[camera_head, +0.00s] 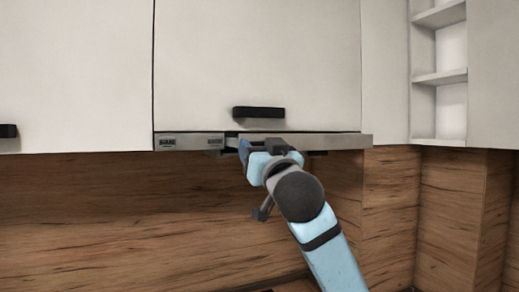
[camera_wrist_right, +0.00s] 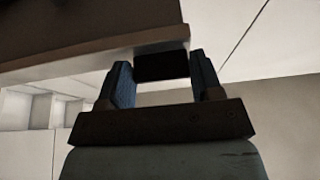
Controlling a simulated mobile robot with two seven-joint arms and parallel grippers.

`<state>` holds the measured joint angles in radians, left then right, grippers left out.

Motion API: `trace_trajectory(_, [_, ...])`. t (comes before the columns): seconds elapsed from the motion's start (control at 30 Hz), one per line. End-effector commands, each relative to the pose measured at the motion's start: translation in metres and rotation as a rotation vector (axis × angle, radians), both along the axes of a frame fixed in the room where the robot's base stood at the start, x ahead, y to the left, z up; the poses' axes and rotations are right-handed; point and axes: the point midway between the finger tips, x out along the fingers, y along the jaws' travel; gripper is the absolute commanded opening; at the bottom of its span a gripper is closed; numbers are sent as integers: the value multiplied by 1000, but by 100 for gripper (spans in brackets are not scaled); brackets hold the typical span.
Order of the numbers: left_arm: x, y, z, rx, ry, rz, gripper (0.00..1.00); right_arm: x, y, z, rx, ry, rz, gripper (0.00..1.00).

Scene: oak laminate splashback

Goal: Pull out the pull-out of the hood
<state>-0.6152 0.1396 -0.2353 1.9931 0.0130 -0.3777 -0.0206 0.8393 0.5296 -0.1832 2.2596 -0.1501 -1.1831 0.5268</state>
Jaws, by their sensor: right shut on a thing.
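The hood's pull-out (camera_head: 340,141) is a thin pale grey strip under the middle white cabinet. Its right end reaches a little past the cabinet door's edge. My right gripper (camera_head: 257,144) is at the strip, near its middle, and is shut on the pull-out. In the right wrist view the pull-out's pale edge (camera_wrist_right: 90,58) runs to the fingers. A dark block (camera_wrist_right: 162,66) shows between the two blue fingers of the gripper (camera_wrist_right: 163,82). The exact contact is hidden by the gripper in the head view. My left gripper is not in view.
The middle cabinet door (camera_head: 250,55) has a black bar handle (camera_head: 258,112) just above my gripper. Open shelves (camera_head: 440,75) stand at the right. The wood splashback (camera_head: 130,215) lies behind, with free room below the hood.

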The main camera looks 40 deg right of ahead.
Motion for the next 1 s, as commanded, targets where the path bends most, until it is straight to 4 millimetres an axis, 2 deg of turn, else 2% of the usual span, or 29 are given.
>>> trace_trajectory(0.13, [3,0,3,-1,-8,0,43,0,0,1,-1,-3,0,17])
trace_trajectory(0.17, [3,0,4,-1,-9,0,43,0,0,1,-1,-3,0,66])
trace_trajectory(0.23, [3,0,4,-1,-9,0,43,0,0,1,0,-2,0,82])
trace_trajectory(0.27, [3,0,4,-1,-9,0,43,0,0,1,0,-2,0,85])
trace_trajectory(0.53, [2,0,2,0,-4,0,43,-1,0,0,0,-2,0,85])
trace_trajectory(0.67, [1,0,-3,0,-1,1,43,-8,2,-4,0,-2,0,85])
trace_trajectory(0.77, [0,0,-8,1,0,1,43,-23,6,-11,1,-4,2,85])
trace_trajectory(1.0, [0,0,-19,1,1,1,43,-75,18,-34,0,-3,3,85])
